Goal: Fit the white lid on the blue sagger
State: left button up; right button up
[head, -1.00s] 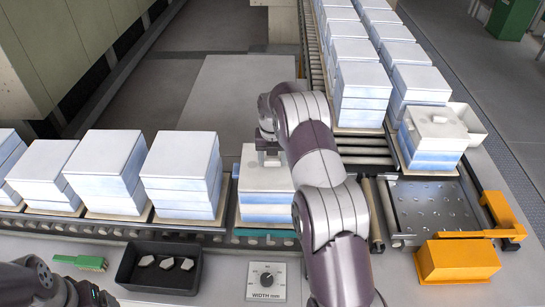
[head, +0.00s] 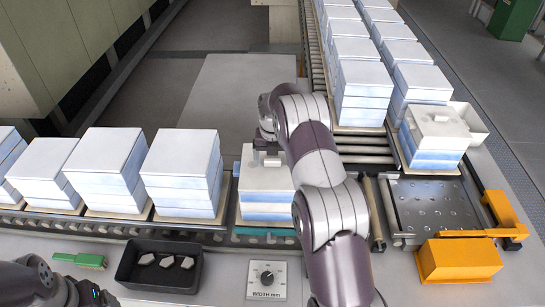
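A stack of blue-sided saggers with a white top (head: 262,180) stands on a board on the front conveyor, near the middle of the head view. The white lid appears to be the pale slab on this stack; my arm partly covers it, so I cannot tell whether it is fully seated. My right gripper (head: 266,158) points down at the top of this stack. Its fingertips are small and partly hidden, so its grip is unclear. My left arm shows at the lower left edge; its gripper is out of view.
Several other sagger stacks (head: 180,172) stand to the left, close beside the middle one. More line the back conveyor. A stack with small pieces on top (head: 437,130) stands at right. A black tray (head: 127,268), green brush (head: 80,261), width dial (head: 266,279) and orange box (head: 458,262) lie in front.

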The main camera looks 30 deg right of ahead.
jog(key=shift+f, duration=0.1)
jog(key=shift+r+b, duration=0.25)
jog(key=shift+b, duration=0.05)
jog(key=shift+r+b, duration=0.6)
jog(key=shift+r, duration=0.1)
notch_tip(320, 180, up, 3)
jog(key=shift+s+f, duration=0.1)
notch_tip(320, 180, up, 8)
jog(key=p, duration=0.6)
jog(key=shift+s+a+p, duration=0.25)
jog(key=shift+s+p, duration=0.05)
jog(key=shift+s, duration=0.1)
